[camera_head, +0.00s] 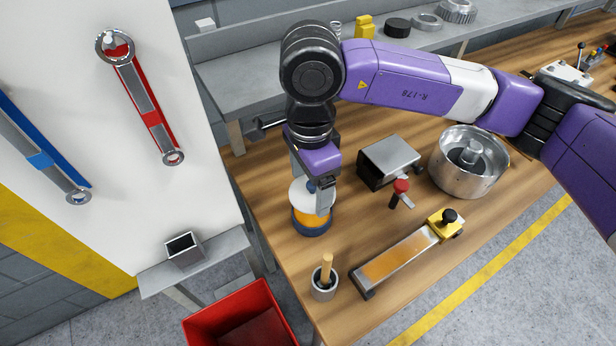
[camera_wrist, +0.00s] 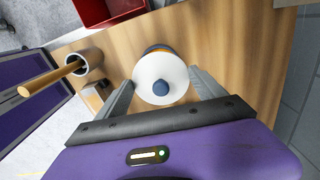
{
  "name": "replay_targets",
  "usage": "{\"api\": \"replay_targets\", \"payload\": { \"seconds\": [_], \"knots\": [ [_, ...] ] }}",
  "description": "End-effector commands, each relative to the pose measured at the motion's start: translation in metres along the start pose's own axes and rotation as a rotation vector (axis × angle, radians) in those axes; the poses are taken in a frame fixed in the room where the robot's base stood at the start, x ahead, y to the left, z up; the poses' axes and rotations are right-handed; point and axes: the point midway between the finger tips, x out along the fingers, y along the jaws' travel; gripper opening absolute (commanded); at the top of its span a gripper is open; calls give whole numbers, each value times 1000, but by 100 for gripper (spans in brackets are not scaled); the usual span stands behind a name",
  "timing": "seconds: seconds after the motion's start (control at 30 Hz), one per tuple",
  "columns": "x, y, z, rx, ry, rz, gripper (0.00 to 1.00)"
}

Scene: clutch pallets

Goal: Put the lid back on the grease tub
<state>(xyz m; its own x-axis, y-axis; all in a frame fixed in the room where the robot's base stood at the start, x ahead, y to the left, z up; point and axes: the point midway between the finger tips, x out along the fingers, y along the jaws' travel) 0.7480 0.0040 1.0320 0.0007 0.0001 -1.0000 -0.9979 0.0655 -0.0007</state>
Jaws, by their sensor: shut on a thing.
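The grease tub (camera_head: 311,219) stands upright near the left edge of the bench, orange with a dark blue base. The white lid (camera_head: 298,194) with a blue knob is directly over it. My gripper (camera_head: 316,193) points down there, its fingers on either side of the lid. In the wrist view the lid (camera_wrist: 150,88) fills the space between my gripper's (camera_wrist: 162,88) two fingers, its blue knob (camera_wrist: 164,87) facing me. A strip of the tub (camera_wrist: 160,49) shows past the lid's far edge. I cannot tell whether the lid touches the tub's rim.
A grey cup with a wooden-handled brush (camera_head: 324,284) stands in front of the tub. A metal block (camera_head: 388,162), a red-knobbed part (camera_head: 401,190), a steel drum (camera_head: 467,166) and a long tray (camera_head: 395,262) lie to the right. A red bin (camera_head: 240,318) is below the bench edge.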

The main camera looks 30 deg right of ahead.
Motion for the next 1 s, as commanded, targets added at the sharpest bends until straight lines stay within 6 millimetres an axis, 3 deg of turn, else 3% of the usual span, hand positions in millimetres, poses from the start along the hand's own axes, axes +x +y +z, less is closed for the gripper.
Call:
{"api": "replay_targets", "payload": {
  "seconds": [0.5,1.0],
  "knots": [
    [48,0,0,-1,1,0,41],
    [54,0,0,-1,0,1,41]
  ]
}}
